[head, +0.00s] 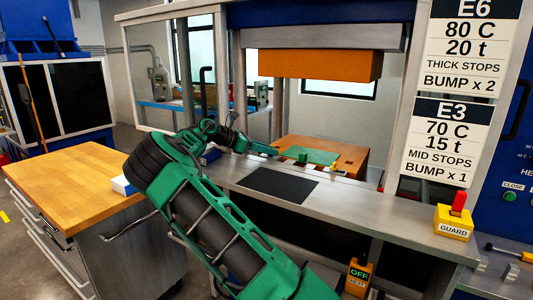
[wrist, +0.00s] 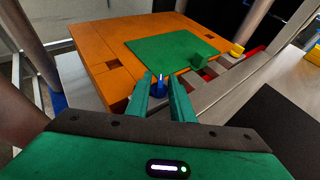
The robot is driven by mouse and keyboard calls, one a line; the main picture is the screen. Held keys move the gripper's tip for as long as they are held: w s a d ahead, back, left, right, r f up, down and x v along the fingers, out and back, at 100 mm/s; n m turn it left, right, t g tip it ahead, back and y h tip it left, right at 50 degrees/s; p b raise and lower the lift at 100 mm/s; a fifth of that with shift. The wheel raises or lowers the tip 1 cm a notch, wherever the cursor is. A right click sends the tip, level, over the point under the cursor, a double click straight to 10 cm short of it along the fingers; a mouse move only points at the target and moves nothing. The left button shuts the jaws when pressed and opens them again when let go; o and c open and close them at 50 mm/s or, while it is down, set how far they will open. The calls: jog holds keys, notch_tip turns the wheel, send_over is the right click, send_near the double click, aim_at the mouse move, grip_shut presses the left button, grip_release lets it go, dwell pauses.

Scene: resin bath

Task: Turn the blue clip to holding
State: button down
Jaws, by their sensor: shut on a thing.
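The blue clip (wrist: 160,83) shows as a small upright blue piece between my fingertips in the wrist view. My gripper (wrist: 164,88) is shut on it, with its two green fingers on either side. The clip sits at the near edge of the wooden plate (wrist: 95,57), by the corner of a green sheet (wrist: 160,45). The fingers hide its lower part, so I cannot tell its angle clearly. In the head view my gripper (head: 275,152) reaches the left end of the plate's front edge, and the clip is too small to make out.
A green clip (wrist: 200,62) and a yellow clip (wrist: 237,49) stand further along the same edge. An orange block (head: 315,65) hangs above the plate. A black mat (head: 278,185) lies on the bench in front. A yellow guard box (head: 453,222) stands at right.

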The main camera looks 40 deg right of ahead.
jog(key=shift+w+a+m+g, duration=0.1)
jog(key=shift+w+m+g, duration=0.1)
jog(key=shift+m+g, duration=0.35)
jog(key=c, duration=1.9)
grip_release()
jog(key=shift+y, duration=0.3)
jog(key=shift+s+n+t, duration=0.1)
jog(key=shift+n+t, duration=0.25)
